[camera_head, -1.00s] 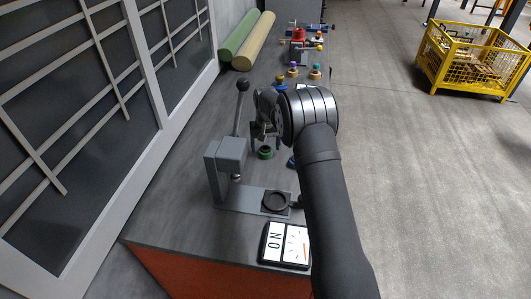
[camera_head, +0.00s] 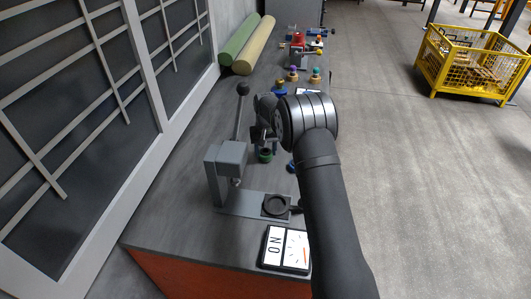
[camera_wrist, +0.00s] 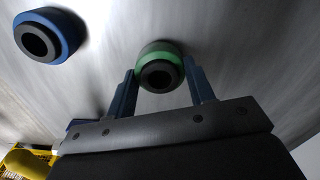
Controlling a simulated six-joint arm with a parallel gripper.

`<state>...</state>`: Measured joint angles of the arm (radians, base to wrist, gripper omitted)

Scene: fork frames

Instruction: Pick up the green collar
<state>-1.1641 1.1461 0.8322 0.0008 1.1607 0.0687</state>
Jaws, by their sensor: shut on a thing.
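The green collar (camera_wrist: 160,53) is a short ring with a black centre. In the wrist view it sits between the two blue fingers of my gripper (camera_wrist: 161,88), which are shut on its sides. In the head view the green collar (camera_head: 265,157) shows just below my gripper (camera_head: 263,145), behind the grey press. I cannot tell whether it touches the bench. A blue collar (camera_wrist: 44,36) with a black centre lies to the left in the wrist view, apart from my gripper.
A dial panel (camera_head: 286,248) lies at the bench's near end. Several small coloured parts stand farther back, near two rolls (camera_head: 254,46). A yellow crate (camera_head: 470,62) stands on the floor.

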